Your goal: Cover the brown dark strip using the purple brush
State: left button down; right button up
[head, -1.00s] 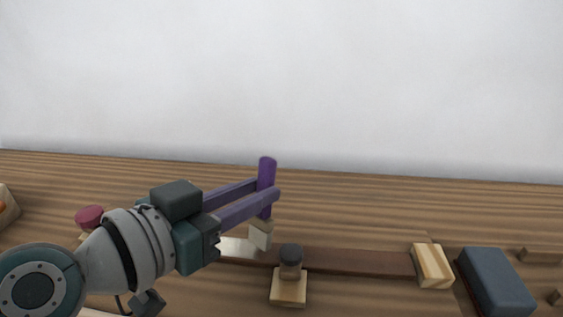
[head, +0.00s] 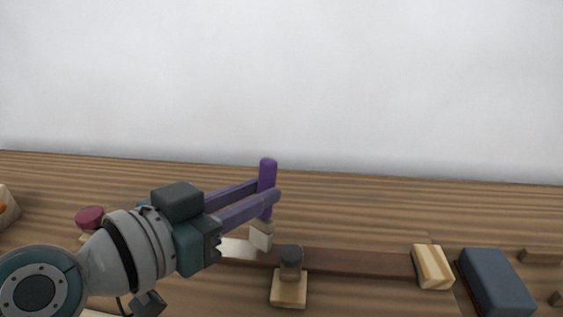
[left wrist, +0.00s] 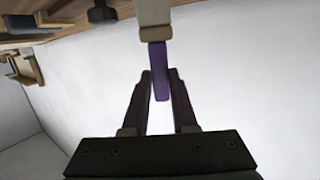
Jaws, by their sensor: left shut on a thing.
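The purple brush (head: 267,175) is upright in my left gripper (head: 272,194), which is shut on its handle. The brush's pale head (head: 261,236) points down at the dark brown strip (head: 350,262). I cannot tell for sure whether the bristles touch it. A whitish patch (head: 238,249) shows on the strip's left part, between the gripper body and the brush head. In the left wrist view the purple handle (left wrist: 159,75) sits between the fingertips (left wrist: 160,85), with the pale head above it. My right gripper is not in view.
A dark-knobbed wooden block (head: 290,288) stands in front of the strip. A striped light block (head: 433,267) sits at the strip's right end, with a dark blue block (head: 495,282) beyond it. A dark red round knob (head: 90,217) stands at left. The wood behind the strip is clear.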

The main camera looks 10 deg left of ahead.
pick_arm(q)
jog(key=shift+s+d, duration=0.1)
jog(key=shift+d, duration=0.1)
jog(key=shift+f+b, duration=0.6)
jog(key=shift+f, duration=0.05)
jog(key=shift+a, duration=0.15)
dwell(0.3)
jog(key=shift+s+a+f+b, duration=0.1)
jog(key=shift+a+b, duration=1)
jog(key=shift+a, duration=0.85)
jog(key=shift+d+p, duration=0.5)
jog(key=shift+d, duration=0.2)
jog(key=shift+d+p, duration=0.6)
jog(key=shift+d, duration=0.95)
